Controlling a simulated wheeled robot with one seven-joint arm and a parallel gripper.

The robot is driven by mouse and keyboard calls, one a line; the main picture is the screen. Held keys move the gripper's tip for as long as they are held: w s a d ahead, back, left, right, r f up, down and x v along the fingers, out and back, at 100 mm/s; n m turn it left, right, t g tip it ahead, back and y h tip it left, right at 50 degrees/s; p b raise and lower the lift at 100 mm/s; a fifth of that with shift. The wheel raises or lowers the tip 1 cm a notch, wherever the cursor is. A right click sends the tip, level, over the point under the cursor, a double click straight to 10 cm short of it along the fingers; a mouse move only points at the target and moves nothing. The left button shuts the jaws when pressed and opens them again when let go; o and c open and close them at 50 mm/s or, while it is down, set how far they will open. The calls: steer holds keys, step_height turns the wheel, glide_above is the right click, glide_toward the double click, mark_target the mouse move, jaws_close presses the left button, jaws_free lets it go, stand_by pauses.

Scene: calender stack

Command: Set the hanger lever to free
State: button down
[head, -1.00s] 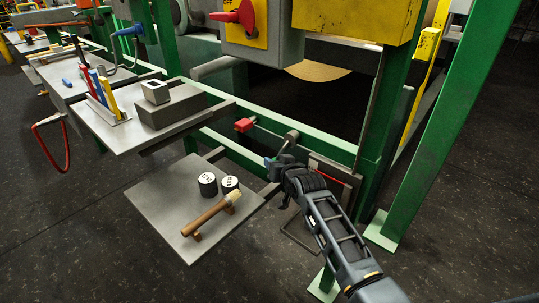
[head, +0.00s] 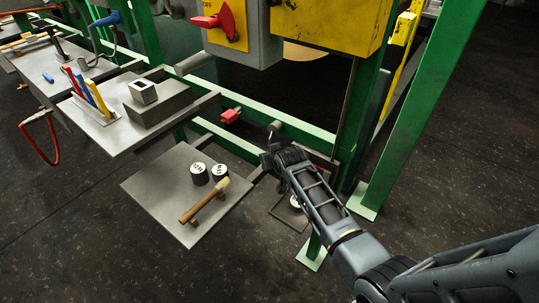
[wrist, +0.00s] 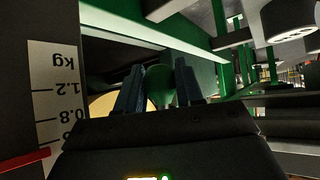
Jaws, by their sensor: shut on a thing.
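A grey lever with a round upper end (head: 274,127), probably the hanger lever, stands at the green lower rail, just right of the red block. My gripper (head: 265,160) is at its lower end, in front of the rail. In the wrist view a rounded green knob (wrist: 160,86) sits between the two blue fingers of my gripper (wrist: 160,92), which is shut on it. The fingers and wrist hide most of the lever's lower part. No lever position marking is readable.
A scale plate marked in kg (wrist: 55,90) with a red pointer (wrist: 22,161) is close at left in the wrist view. A lower grey shelf (head: 160,195) holds two dark weights and a brush. A red block (head: 230,116) and green post (head: 425,110) stand nearby.

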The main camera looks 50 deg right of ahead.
steer(key=shift+s+f, duration=0.1)
steer(key=c, duration=0.8)
jaws_free()
steer(key=p+v, duration=0.1)
steer(key=v, duration=0.6)
steer(key=shift+s+a+r, duration=0.2)
steer(key=shift+s+r, duration=0.05)
